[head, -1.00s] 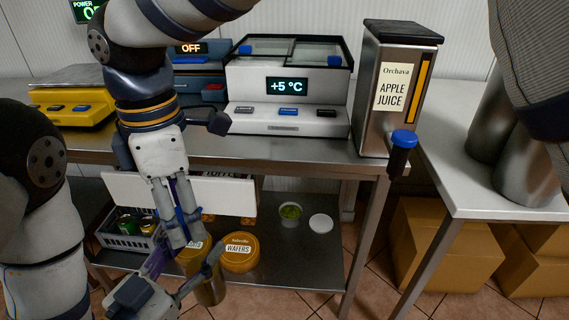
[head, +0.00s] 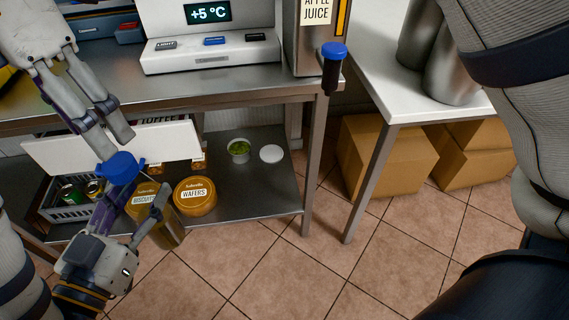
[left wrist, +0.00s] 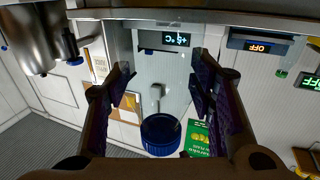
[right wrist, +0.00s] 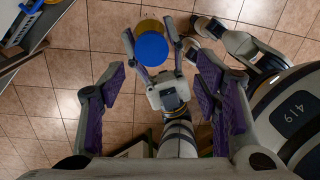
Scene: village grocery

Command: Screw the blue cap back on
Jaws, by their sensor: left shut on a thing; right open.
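The blue cap (head: 120,168) is just below the fingertips of my right gripper (head: 108,138), which is open and pointing down from the upper left. My left gripper (head: 132,200) comes from the lower left and is shut on the jar (head: 168,230), a tilted golden-brown cylinder partly hidden by a finger. The cap lies at the upper end of the jar's line; I cannot tell how it sits on it. The right wrist view shows the cap (right wrist: 152,48) from above, between the left gripper's fingertips. In the left wrist view the cap (left wrist: 160,134) shows ribbed and dark blue.
A steel bench stands behind, its lower shelf (head: 250,192) holding a wafers tin (head: 195,197), a grey crate (head: 75,207) and a small green-filled tub (head: 239,150). The juice dispenser's blue-topped tap (head: 333,52) juts forward at the right. Open tiled floor (head: 260,270) lies in front.

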